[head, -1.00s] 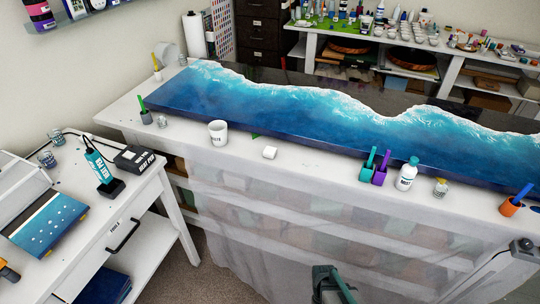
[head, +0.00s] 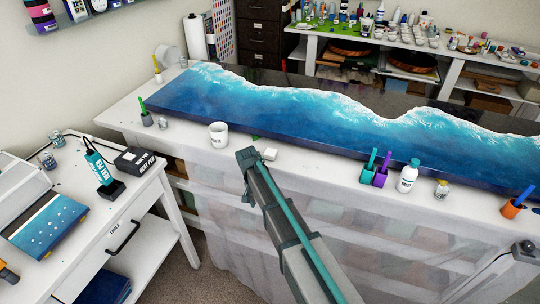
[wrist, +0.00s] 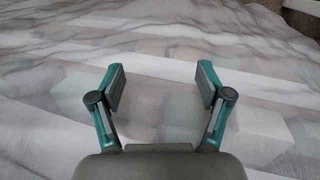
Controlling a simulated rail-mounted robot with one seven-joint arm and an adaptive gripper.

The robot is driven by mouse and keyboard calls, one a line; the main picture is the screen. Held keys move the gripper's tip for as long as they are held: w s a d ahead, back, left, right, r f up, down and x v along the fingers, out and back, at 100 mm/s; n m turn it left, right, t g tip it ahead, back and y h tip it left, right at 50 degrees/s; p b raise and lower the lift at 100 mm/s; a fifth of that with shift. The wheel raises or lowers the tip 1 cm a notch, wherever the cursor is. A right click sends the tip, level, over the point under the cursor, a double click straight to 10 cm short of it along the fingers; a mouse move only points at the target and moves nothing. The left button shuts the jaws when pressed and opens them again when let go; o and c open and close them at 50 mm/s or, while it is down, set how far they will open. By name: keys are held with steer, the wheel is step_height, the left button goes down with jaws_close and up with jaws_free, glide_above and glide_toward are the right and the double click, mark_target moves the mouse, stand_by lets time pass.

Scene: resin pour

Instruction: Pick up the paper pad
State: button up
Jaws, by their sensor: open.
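A small white block (head: 270,154), which looks like the paper pad, lies on the near strip of the long table, in front of the blue resin slab (head: 290,120). My gripper (head: 246,155) is just left of it in the head view, by the table's front edge; the gap in depth is hard to judge. In the wrist view my gripper (wrist: 161,80) is open with nothing between its fingers. That view shows only the draped translucent sheet (wrist: 160,40) ahead; the pad cannot be made out there.
A white mug (head: 218,134) stands left of the pad. Teal and purple cups (head: 374,174), a white bottle (head: 407,177) and a small jar (head: 441,189) stand to the right. A white side table (head: 120,205) with tools is at left.

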steer(key=w+a+r+m+t, duration=0.1)
steer(key=w+a+r, duration=0.3)
steer(key=r, duration=0.4)
steer(key=w+a+r, duration=0.3)
steer(key=a+r, duration=0.1)
steer(key=r, duration=0.4)
steer(key=shift+y, duration=0.7)
steer(key=w+d+r, duration=0.1)
steer(key=r, duration=0.1)
steer(key=w+d+r, duration=0.1)
steer(key=r, duration=0.1)
steer(key=w+d+r, duration=0.1)
steer(key=d+r, duration=0.1)
steer(key=shift+w+r, duration=0.15)
steer(key=shift+r, duration=0.15)
step_height(320, 180, up, 4)
steer(key=y, duration=0.1)
glide_above(270, 153)
step_height(270, 153, down, 5)
steer(key=shift+w+d+f+p, duration=0.1)
steer(key=shift+w+d+p, duration=0.05)
steer(key=shift+p, duration=0.3)
steer(key=shift+a+f+p, duration=0.2)
steer(key=shift+f+p, duration=1.05)
steer(key=shift+f, duration=1.35)
steer(key=c, duration=0.9)
